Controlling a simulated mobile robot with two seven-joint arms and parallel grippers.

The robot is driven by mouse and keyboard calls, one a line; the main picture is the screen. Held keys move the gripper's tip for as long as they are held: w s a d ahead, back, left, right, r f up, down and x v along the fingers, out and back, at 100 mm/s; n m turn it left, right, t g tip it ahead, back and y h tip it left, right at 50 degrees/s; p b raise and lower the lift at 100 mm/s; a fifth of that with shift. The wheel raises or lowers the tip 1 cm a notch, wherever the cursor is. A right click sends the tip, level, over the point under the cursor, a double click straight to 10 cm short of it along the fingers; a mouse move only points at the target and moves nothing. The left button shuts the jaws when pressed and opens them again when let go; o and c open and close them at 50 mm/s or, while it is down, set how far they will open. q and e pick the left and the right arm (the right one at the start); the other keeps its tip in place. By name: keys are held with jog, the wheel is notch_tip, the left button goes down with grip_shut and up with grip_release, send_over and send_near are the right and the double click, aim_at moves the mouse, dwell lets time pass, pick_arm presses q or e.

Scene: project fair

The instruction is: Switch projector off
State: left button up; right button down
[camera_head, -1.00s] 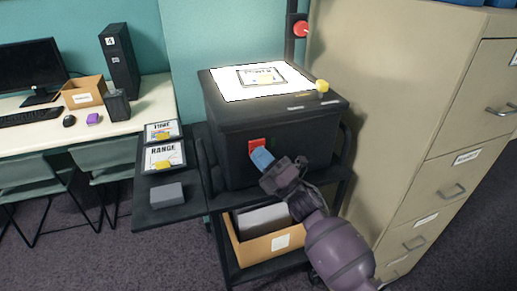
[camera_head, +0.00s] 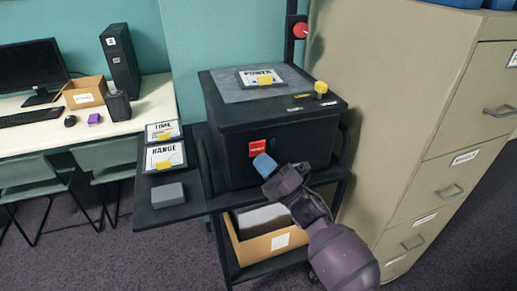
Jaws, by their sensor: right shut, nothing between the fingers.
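The projector (camera_head: 300,142) is a black overhead type on a dark cart. Its top glass (camera_head: 237,91) is grey and unlit, with a card marked POWER (camera_head: 262,78) lying on it. A red switch (camera_head: 257,147) sits on its front face. My right gripper (camera_head: 265,165) has blue fingertips and is shut and empty, just below and right of the switch, seemingly a little apart from it. My left gripper is not in view.
A side shelf (camera_head: 150,214) holds cards marked TIME (camera_head: 163,131) and RANGE (camera_head: 165,156) and a grey block (camera_head: 167,195). A cardboard box (camera_head: 264,246) is on the cart's lower shelf. A beige filing cabinet (camera_head: 395,110) stands close at right, a desk (camera_head: 150,100) at left.

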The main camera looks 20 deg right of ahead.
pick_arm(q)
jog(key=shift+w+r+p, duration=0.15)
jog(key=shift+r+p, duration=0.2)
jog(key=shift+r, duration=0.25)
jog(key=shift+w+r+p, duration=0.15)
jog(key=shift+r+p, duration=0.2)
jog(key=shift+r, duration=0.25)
pick_arm(e)
jog(key=s, duration=0.5)
jog(key=shift+d+r, duration=0.1)
jog(key=d+f+m+g+h, duration=0.1)
jog(key=d+f+m+h, duration=0.55)
jog(key=m+h, duration=0.85)
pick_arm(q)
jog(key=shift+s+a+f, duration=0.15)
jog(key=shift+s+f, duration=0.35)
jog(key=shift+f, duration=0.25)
pick_arm(e)
jog(key=s+d+f+m+g, duration=0.2)
jog(key=s+f+m+g, duration=0.2)
jog(key=s+f, duration=0.4)
jog(key=s+d+f+m+g, duration=0.2)
jog(key=s+f+m, duration=0.4)
jog(key=s, duration=1)
notch_tip(320, 180, down, 3)
jog(key=shift+m+g, duration=0.3)
jog(key=shift+g, duration=0.6)
